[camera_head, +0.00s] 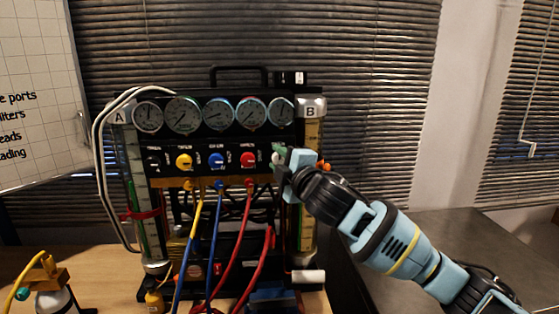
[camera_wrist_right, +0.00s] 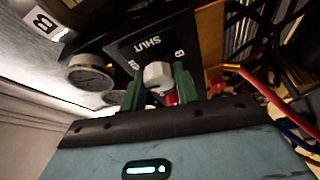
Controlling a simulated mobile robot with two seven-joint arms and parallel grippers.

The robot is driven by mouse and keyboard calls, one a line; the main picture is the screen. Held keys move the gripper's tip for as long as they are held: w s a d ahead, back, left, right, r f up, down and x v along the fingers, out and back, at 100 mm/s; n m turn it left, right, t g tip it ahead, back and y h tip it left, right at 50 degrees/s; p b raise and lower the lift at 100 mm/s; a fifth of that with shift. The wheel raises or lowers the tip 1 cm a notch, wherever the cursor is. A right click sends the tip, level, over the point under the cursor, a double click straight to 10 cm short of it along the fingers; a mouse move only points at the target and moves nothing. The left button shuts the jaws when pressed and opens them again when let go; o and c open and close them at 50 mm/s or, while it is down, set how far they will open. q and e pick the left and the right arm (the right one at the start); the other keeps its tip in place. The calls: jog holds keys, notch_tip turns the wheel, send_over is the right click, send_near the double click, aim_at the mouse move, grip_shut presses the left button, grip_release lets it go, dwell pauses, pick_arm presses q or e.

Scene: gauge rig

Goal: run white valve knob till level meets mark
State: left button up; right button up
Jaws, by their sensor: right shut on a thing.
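The white valve knob (camera_wrist_right: 158,75) sits on a black panel marked SHUT in the right wrist view. My right gripper (camera_wrist_right: 160,88) is shut on it, with one green finger on each side. In the head view the right gripper (camera_head: 284,158) reaches in from the right and hides most of the knob. Glass column A (camera_head: 132,180) has a red band (camera_head: 141,215) around it. Glass column B (camera_head: 311,135) stands right of the gauges, with a small orange-red piece (camera_head: 324,166) beside it; the gripper partly hides it. I cannot read the liquid levels clearly. My left gripper is out of view.
Yellow (camera_head: 184,161), blue (camera_head: 216,160) and red (camera_head: 248,159) knobs line up left of the gripper, below several gauges (camera_head: 219,114). Coloured hoses (camera_head: 213,245) hang in front of the rig. A small bottle (camera_head: 52,298) stands at lower left.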

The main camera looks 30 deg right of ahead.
dwell(0.4)
jog(key=o, duration=1)
jog(key=shift+c, duration=0.2)
jog(key=s, duration=0.8)
jog(key=shift+f, duration=0.2)
jog(key=shift+w, duration=0.1)
